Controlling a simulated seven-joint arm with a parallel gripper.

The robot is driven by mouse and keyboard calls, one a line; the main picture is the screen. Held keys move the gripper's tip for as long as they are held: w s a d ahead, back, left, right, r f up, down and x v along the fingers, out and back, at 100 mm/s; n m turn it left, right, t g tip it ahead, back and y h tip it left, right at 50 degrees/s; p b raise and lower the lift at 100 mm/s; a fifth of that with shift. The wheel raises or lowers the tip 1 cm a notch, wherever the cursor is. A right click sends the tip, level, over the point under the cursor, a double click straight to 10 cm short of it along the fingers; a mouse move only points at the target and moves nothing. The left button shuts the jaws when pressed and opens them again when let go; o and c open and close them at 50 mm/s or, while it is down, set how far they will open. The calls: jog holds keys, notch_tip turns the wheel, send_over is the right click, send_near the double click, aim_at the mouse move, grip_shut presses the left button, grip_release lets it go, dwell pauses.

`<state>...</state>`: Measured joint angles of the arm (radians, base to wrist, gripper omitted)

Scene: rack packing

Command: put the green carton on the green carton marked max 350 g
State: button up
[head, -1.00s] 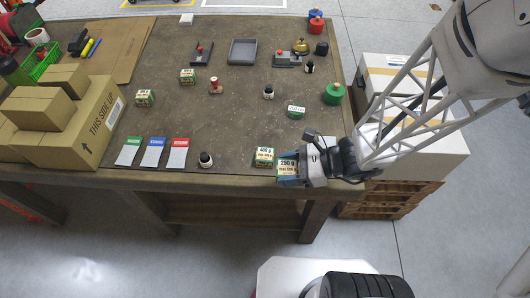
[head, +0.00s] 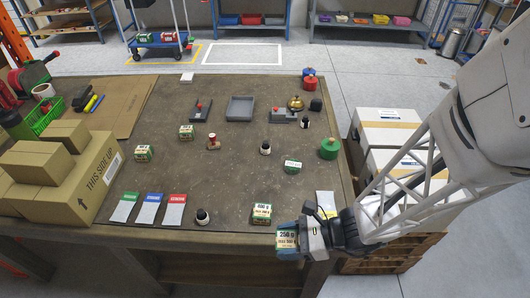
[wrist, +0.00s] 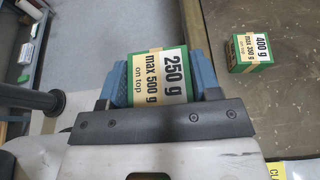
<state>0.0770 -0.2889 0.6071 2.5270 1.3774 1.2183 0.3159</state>
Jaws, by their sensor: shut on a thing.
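My gripper (head: 288,242) is shut on a green carton (wrist: 160,78) with a cream label reading 250 g, max 500 g on top. It also shows in the head view (head: 286,240), held at the table's front edge. A second green carton (head: 261,213), marked 400 g, stands just left of and behind it on the table, apart from it; it shows at right in the wrist view (wrist: 247,51), its max figure too small to read surely. Other green cartons stand farther back: one at left (head: 143,152), one behind it (head: 186,131) and one at right (head: 292,166), their labels unreadable.
Brown boxes (head: 92,175) stand on the left of the table (head: 225,170). Green, blue and red cards (head: 174,208) and a small black-topped object (head: 202,216) lie near the front. A green pot (head: 329,148) stands at the right. The table's middle has free room.

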send_over(263, 210)
jog(key=shift+f, duration=0.7)
jog(key=shift+f, duration=1.75)
jog(key=shift+f, duration=0.1)
jog(key=o, duration=1.1)
jog(key=shift+v, duration=6)
